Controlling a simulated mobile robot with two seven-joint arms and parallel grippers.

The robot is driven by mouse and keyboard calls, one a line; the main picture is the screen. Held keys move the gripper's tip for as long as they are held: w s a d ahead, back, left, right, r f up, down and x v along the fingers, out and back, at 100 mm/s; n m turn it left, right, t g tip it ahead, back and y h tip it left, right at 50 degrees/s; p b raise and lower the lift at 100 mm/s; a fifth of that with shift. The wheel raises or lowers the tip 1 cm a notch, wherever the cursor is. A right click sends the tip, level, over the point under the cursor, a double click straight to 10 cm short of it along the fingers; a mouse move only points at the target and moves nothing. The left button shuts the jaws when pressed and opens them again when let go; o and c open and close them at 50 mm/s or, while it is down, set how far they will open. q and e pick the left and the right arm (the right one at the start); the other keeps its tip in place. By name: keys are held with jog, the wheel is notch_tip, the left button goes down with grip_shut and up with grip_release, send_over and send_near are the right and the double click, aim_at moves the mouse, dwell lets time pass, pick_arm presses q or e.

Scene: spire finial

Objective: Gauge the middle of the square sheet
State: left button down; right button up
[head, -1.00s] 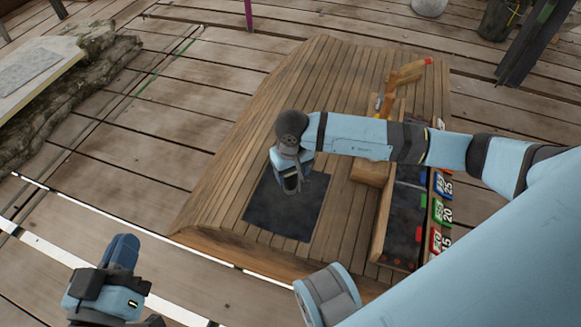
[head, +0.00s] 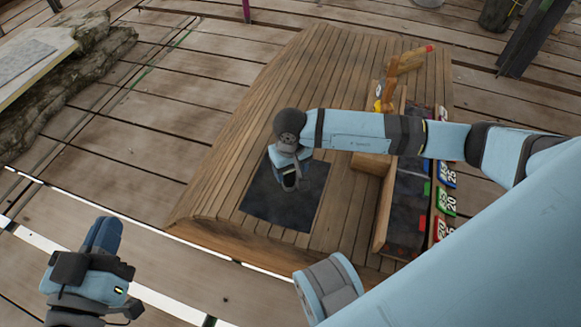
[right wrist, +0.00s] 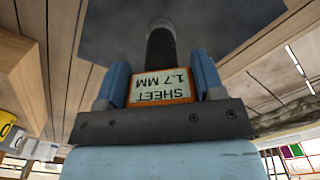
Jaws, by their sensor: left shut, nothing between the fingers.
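The dark square sheet (head: 293,209) lies on the slatted wooden panel. It also shows in the right wrist view (right wrist: 110,30). My right gripper (head: 289,180) is over the sheet's upper middle and hides part of it. In the right wrist view its blue fingers (right wrist: 160,78) are shut on an orange-framed gauge (right wrist: 163,90), whose display reads "SHEET 1.7 MM" upside down. The gauge's dark cylindrical end points at the sheet; I cannot tell for certain whether it touches. My left gripper (head: 105,234) is shut and empty at the lower left, away from the panel.
A divided tray (head: 384,215) with red, green and blue number tags (head: 446,202) stands right of the sheet. A wooden tool with a red tip (head: 412,56) sticks up behind it. A wooden block (head: 370,164) lies beside the tray. The panel's left side is clear.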

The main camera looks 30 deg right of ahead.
pick_arm(q)
jog(key=shift+f, duration=0.2)
pick_arm(e)
jog(key=o, duration=0.5)
jog(key=shift+r, duration=0.1)
jog(key=shift+r, duration=0.35)
notch_tip(320, 180, up, 9)
jog(key=p, duration=0.3)
jog(key=shift+p, duration=0.4)
notch_tip(320, 180, up, 3)
jog(key=shift+f+p, duration=0.2)
jog(key=shift+p, duration=0.2)
pick_arm(q)
jog(key=r, duration=0.1)
jog(key=s+r+n, duration=0.1)
jog(key=r+n, duration=0.1)
jog(key=shift+s+d+r, duration=0.1)
jog(key=shift+s+d, duration=0.1)
jog(key=shift+d, duration=0.15)
pick_arm(e)
jog(key=shift+r, duration=0.7)
jog(key=shift+s, duration=0.1)
